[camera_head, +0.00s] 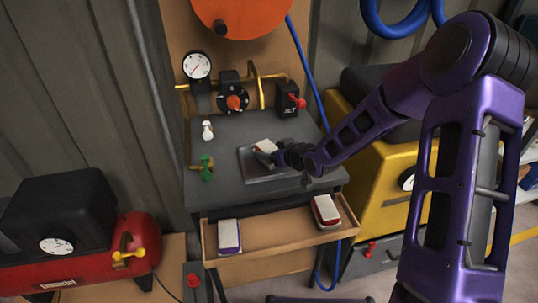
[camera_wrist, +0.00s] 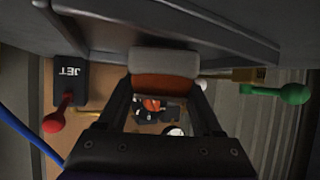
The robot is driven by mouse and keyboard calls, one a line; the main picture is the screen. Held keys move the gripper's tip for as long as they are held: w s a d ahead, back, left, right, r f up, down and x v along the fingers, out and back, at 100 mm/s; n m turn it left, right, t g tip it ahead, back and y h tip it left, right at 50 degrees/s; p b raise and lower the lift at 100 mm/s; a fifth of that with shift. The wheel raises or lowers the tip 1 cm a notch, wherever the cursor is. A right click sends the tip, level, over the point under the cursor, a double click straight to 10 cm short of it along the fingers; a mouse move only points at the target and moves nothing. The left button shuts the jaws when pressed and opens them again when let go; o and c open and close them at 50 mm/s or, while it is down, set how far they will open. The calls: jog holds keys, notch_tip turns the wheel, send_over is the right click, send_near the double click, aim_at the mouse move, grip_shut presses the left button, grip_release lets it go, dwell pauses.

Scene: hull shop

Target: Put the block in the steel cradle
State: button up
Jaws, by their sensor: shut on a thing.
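My gripper (camera_head: 275,156) is shut on a block (camera_head: 265,146) with a pale top. In the wrist view the block (camera_wrist: 165,70) sits between the two fingertips, pale grey on one part and orange on the other. In the head view my gripper and the block are over a dark grey steel tray, which looks like the cradle (camera_head: 257,172), on the bench top. The gripper hides part of the tray. I cannot tell whether the block touches it. A grey metal edge (camera_wrist: 205,30) lies close to the block in the wrist view.
An open wooden drawer (camera_head: 270,235) below the bench (camera_head: 225,130) holds a purple-and-white block (camera_head: 229,237) and a red-and-white block (camera_head: 326,211). A green valve handle (camera_head: 207,168) and a white knob (camera_head: 207,130) stand left of the tray. A red-levered black box (camera_head: 288,98) stands behind it.

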jog(key=shift+f, duration=0.3)
jog(key=shift+f, duration=0.1)
jog(key=shift+f, duration=0.15)
jog(key=o, duration=1.4)
jog(key=shift+r, duration=0.2)
jog(key=shift+s+d+r, duration=0.15)
jog(key=shift+r, duration=0.05)
jog(key=p+v, duration=0.2)
jog(key=v, duration=0.9)
jog(key=shift+s+d+p, duration=0.1)
jog(key=shift+s+p, duration=0.1)
jog(key=shift+p, duration=0.15)
